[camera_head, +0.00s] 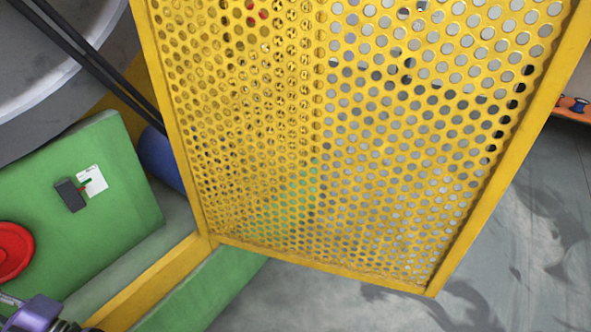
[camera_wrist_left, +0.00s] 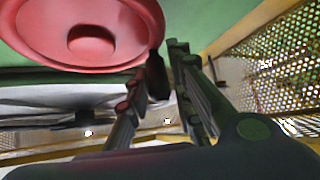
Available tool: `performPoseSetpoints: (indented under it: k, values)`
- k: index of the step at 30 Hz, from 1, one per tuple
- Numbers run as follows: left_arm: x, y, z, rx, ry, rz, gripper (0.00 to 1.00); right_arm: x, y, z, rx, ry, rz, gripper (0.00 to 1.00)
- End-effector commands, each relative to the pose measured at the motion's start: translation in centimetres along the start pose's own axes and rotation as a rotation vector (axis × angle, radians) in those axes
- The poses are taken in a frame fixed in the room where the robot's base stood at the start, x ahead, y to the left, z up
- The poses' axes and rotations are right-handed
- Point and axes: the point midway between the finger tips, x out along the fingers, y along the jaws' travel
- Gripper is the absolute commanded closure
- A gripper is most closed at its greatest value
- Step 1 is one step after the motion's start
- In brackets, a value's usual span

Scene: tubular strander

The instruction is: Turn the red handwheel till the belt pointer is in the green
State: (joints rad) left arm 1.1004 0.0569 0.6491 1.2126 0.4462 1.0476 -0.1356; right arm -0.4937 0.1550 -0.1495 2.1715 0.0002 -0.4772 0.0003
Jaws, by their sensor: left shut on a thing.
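The red handwheel (camera_head: 12,252) shows at the left edge in the head view, partly cut off, on a green housing. It also fills the upper left of the left wrist view (camera_wrist_left: 120,48). My left gripper (camera_wrist_left: 160,66) is shut on the wheel's dark handle (camera_wrist_left: 156,78), at the right of the rim. In the head view only part of it shows, at the bottom left corner. A dark pointer block (camera_head: 70,195) sits beside a small white card (camera_head: 92,180) on the housing. The pointer tip is too small to tell which colour zone it is in. My right gripper is not in view.
A large yellow perforated guard (camera_head: 208,238) stands right of the green housing (camera_head: 120,150). Dark belts (camera_head: 85,55) run down behind it near a blue cylinder (camera_head: 158,158). Grey floor (camera_head: 530,250) is clear at the lower right.

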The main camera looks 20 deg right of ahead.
Motion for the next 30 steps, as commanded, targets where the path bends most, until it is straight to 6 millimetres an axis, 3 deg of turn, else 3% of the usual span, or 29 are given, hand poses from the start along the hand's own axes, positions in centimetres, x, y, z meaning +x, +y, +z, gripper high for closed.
performPoseSetpoints:
  k: [1, 15, 30]
  values:
    - [0.9, 1.2, -0.5, 0.018, 0.009, 0.048, 1.0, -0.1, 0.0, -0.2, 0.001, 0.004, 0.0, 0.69]
    - [2.0, 3.0, -1.6, 0.309, 0.006, 0.337, 1.0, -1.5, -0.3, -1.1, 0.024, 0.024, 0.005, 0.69]
    - [2.0, 4.0, -1.8, 0.454, 0.002, 0.479, 1.0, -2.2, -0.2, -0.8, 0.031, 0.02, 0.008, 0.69]
